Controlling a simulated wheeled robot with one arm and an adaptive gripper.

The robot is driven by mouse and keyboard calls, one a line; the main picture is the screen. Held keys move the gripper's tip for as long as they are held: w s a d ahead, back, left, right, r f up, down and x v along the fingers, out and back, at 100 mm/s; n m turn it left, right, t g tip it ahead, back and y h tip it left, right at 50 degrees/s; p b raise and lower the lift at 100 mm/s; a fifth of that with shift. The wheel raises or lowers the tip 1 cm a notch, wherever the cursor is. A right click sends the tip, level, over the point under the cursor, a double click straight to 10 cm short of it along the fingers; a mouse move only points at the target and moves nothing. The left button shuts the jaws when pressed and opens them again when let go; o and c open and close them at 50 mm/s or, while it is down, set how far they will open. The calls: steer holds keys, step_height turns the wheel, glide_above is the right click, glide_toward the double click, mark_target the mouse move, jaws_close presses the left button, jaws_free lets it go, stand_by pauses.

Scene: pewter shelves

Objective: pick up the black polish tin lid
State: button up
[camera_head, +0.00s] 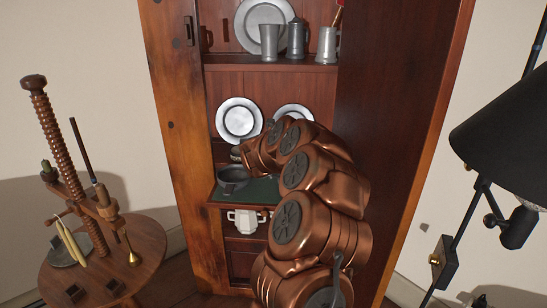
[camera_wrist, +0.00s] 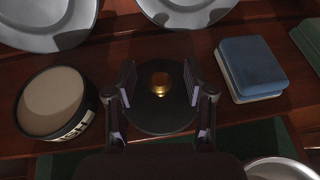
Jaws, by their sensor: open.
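The black polish tin lid (camera_wrist: 160,117) is a dark round disc with a small gold spot in its middle, on the wooden shelf in the wrist view. My gripper (camera_wrist: 160,82) is open, with one finger at each side of the lid. I cannot tell whether the fingers touch its rim. An open round tin (camera_wrist: 54,101) with tan contents and a partly visible label stands to the left of the lid.
A blue and white block (camera_wrist: 250,68) lies right of the lid. Grey plates (camera_wrist: 44,20) stand behind.

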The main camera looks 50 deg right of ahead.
steer(key=shift+w+d+f, duration=0.1)
jaws_close()
stand_by(0.5)
